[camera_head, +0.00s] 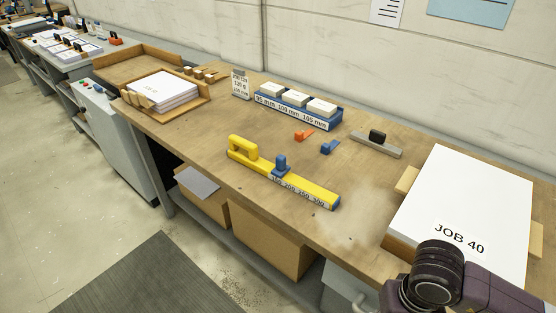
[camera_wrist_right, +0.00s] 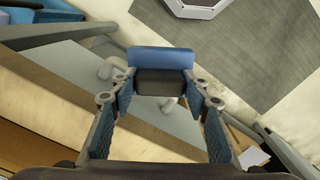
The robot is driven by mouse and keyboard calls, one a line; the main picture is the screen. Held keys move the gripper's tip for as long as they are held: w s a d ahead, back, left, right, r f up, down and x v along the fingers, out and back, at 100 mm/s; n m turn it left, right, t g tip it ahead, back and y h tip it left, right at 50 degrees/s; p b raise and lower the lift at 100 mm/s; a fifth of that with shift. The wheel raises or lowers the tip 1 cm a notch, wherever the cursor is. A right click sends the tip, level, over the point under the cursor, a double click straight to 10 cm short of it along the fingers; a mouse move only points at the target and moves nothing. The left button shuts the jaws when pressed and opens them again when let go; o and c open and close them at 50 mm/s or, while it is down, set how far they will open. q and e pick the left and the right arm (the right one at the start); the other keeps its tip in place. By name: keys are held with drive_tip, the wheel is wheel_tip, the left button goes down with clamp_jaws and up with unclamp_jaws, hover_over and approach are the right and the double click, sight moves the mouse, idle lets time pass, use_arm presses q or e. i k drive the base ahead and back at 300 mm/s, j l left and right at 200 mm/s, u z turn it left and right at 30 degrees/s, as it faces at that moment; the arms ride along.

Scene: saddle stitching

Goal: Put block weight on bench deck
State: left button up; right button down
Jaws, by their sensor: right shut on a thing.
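In the right wrist view my right gripper (camera_wrist_right: 161,88) is shut on a blue block with a dark grip (camera_wrist_right: 161,60), apparently the block weight. The dark part sits between the fingertips and the blue body lies beyond them. The held block appears in front of the bench, over a grey cabinet and the floor. In the head view the bench deck (camera_head: 215,125) is a brown wooden top. My right arm shows at the lower right there, but its gripper is out of that picture. My left gripper is in neither view.
On the deck are a yellow gauge bar (camera_head: 310,187), a blue rack with white blocks (camera_head: 298,105), a grey bar with a black knob (camera_head: 376,145), small orange and blue clips, a paper tray (camera_head: 200,112) and the JOB 40 stack (camera_head: 470,205). The deck's middle has bare areas.

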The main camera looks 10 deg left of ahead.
sight(243, 119)
drive_tip(key=i+j, duration=0.1)
drive_tip(key=j, duration=0.4)
drive_tip(key=i+j, duration=0.15)
drive_tip(key=j, duration=0.3)
drive_tip(key=i+j, duration=0.1)
drive_tip(key=j, duration=0.4)
drive_tip(key=i+j, duration=0.15)
drive_tip(key=j, duration=0.3)
drive_tip(key=i+j, duration=0.1)
drive_tip(key=j, duration=0.4)
drive_tip(key=i+j, duration=0.15)
drive_tip(key=j, duration=0.3)
drive_tip(key=i+j, duration=0.1)
drive_tip(key=j, duration=0.4)
drive_tip(key=i+j, duration=0.1)
drive_tip(key=j, duration=0.35)
